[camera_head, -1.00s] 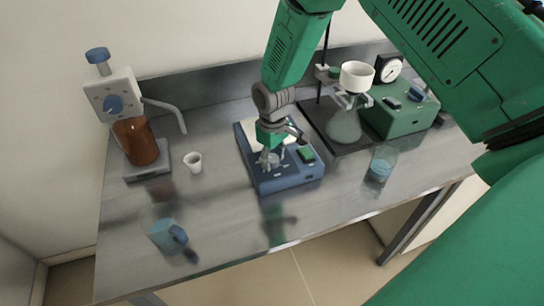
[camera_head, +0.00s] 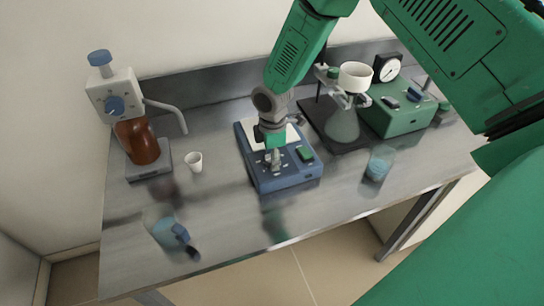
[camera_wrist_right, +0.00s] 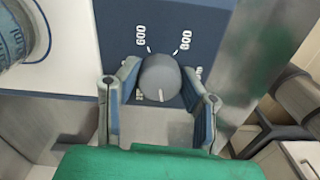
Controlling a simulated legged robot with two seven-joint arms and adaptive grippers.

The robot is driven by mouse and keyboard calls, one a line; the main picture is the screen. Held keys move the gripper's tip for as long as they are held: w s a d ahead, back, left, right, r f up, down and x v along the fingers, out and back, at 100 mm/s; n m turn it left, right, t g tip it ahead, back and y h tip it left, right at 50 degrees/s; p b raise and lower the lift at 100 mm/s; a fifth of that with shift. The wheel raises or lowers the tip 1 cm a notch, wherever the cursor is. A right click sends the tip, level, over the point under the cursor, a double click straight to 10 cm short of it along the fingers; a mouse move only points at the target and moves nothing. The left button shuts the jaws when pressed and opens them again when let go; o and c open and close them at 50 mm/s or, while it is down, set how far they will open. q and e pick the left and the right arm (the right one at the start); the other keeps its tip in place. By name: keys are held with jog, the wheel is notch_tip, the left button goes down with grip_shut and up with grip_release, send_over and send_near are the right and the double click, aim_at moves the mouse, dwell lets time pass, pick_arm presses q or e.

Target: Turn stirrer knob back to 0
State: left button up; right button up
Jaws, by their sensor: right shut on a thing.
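My right gripper (camera_head: 275,165) reaches down onto the stirrer's front panel. In the wrist view its two fingers (camera_wrist_right: 160,92) stand on either side of the knob, shut on it. My left gripper is not in view.
A glass vessel (camera_wrist_right: 20,35) stands on the white plate near the knob. Right are a flask (camera_head: 342,125), a green device (camera_head: 402,115) and another beaker (camera_head: 377,166).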

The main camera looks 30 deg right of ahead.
jog(key=shift+w+r+n, duration=0.1)
jog(key=shift+w+n, duration=0.1)
jog(key=shift+n, duration=1.5)
jog(key=o, duration=1.1)
jog(key=shift+o, duration=0.2)
jog(key=shift+d, duration=0.1)
jog(key=shift+r, duration=0.3)
notch_tip(320, 180, up, 11)
